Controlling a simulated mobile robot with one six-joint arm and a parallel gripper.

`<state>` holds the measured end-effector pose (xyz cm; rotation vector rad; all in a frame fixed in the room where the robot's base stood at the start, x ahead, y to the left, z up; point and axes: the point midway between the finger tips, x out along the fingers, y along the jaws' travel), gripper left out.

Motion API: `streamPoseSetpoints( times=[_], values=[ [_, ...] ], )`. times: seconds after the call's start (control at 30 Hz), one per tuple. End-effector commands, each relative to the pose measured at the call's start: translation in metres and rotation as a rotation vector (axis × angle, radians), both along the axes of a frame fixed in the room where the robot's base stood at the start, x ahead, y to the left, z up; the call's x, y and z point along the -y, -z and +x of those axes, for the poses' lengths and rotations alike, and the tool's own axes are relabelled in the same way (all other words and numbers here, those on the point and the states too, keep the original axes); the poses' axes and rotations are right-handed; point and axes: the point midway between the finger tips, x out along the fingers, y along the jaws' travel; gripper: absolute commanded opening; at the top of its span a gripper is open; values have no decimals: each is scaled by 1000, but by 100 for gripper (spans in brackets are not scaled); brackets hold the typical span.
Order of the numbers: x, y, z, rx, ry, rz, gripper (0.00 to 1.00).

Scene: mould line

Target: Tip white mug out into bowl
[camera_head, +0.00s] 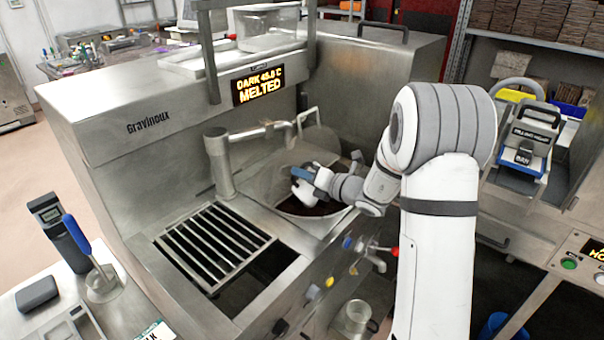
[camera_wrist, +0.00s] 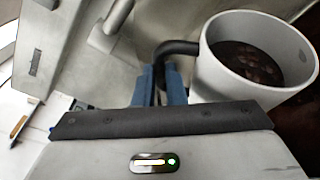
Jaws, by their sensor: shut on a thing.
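The white mug (camera_wrist: 208,75) has a dark handle and holds dark brown contents with lumps in it. My gripper (camera_wrist: 160,90) is shut on the mug's handle, with blue fingers on either side of it. In the head view my gripper (camera_head: 303,174) holds the mug (camera_head: 300,191) over the round metal bowl (camera_head: 325,216) set in the machine. Dark brown stuff shows in the bowl. The mug is partly hidden by my gripper in the head view, so its exact tilt there is hard to tell.
A swing-arm spout (camera_head: 262,132) stands behind the bowl. A slatted metal grate (camera_head: 215,245) lies left of it. Knobs and a red-tipped lever (camera_head: 384,250) line the machine's front. A metal cup (camera_head: 355,318) stands below. A display (camera_head: 258,86) reads "MELTED".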

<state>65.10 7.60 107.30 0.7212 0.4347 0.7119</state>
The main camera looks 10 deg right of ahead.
Motion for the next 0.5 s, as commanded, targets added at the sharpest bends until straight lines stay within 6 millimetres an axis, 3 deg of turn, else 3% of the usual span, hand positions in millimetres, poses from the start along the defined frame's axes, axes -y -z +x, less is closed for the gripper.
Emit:
streamPoseSetpoints(
  times=[0.5],
  values=[
    [28,-40,12,-140,3,338,0]
  ],
)
